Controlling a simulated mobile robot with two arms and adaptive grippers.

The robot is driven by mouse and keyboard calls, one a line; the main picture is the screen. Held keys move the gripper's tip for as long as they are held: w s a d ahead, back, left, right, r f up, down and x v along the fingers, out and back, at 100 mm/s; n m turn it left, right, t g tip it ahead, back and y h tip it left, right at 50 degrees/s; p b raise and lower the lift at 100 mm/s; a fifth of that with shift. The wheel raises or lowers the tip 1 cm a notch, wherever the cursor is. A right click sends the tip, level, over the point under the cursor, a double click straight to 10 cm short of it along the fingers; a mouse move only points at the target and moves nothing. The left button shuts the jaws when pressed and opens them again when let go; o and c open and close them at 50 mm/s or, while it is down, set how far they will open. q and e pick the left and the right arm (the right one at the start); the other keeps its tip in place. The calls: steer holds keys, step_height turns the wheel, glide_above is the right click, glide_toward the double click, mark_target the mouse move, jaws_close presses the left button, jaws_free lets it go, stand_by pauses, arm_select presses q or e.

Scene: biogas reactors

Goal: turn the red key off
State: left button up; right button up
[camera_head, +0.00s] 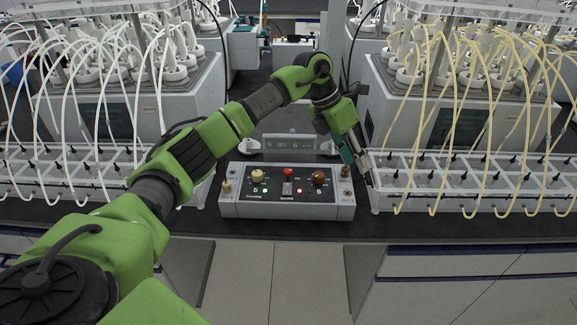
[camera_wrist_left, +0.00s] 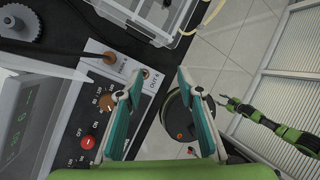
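The red key (camera_head: 288,171) is a small red knob at the middle of the grey control box (camera_head: 286,210). In the left wrist view the red key (camera_wrist_left: 87,142) is at the lower left, beside printed OFF and ON labels. My left gripper (camera_head: 363,171) is beyond the box's right end, apart from the key. In the left wrist view my left gripper (camera_wrist_left: 158,76) has its teal fingers spread with nothing between them. My right gripper (camera_wrist_left: 228,103) appears only in the left wrist view, over the floor, too small to judge its fingers.
A brown knob (camera_head: 319,177) and a cream knob (camera_head: 257,176) flank the key. A heater display (camera_head: 290,144) stands behind the box. Reactor units with white tubes (camera_head: 90,90) and yellow tubes (camera_head: 470,90) stand at either side. Open floor (camera_head: 240,280) lies in front of the bench.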

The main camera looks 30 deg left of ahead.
mark_target(288, 170)
arm_select(q)
steer(key=s+a+r+n+g+y, duration=0.1)
steer(key=s+a+r+y, duration=0.15)
steer(key=a, duration=0.65)
steer(key=s+a+r+n+g+y, duration=0.1)
steer(key=s+a+r+y, duration=0.2)
steer(key=a, duration=0.5)
steer(key=shift+h, duration=0.25)
steer(key=f+p, duration=0.1)
steer(key=f, duration=0.3)
steer(key=f+p, duration=0.1)
steer(key=f, duration=0.3)
steer(key=w+f+p, duration=0.1)
steer(key=f, duration=0.4)
steer(key=shift+w+d, duration=0.1)
steer(key=shift+c, duration=0.4)
jaws_close()
